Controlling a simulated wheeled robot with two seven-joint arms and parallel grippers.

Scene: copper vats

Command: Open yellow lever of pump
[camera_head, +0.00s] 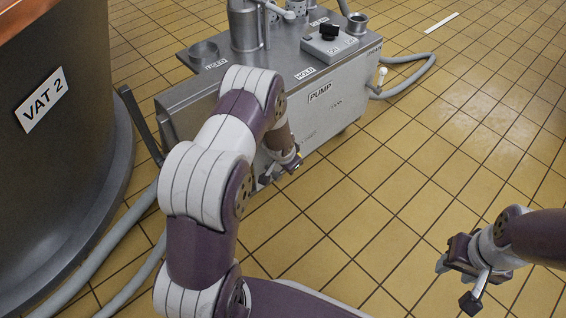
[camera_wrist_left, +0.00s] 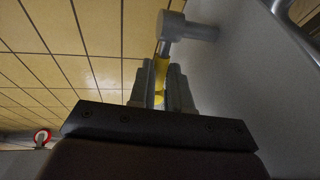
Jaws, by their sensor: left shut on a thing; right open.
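The grey pump (camera_head: 300,85), labelled PUMP, stands on the tiled floor in the head view. In the left wrist view the yellow lever (camera_wrist_left: 162,72) hangs from a grey fitting (camera_wrist_left: 188,27) beside the pump's grey side. My left gripper (camera_wrist_left: 166,85) is shut on the yellow lever, with a finger on each side of it. My right gripper (camera_head: 463,281) is open and empty over the floor at the lower right.
A dark vat (camera_head: 60,120) labelled VAT 2 stands at the left. Grey hoses (camera_head: 100,250) run along the floor beside it, and another hose (camera_head: 415,75) curves out behind the pump.

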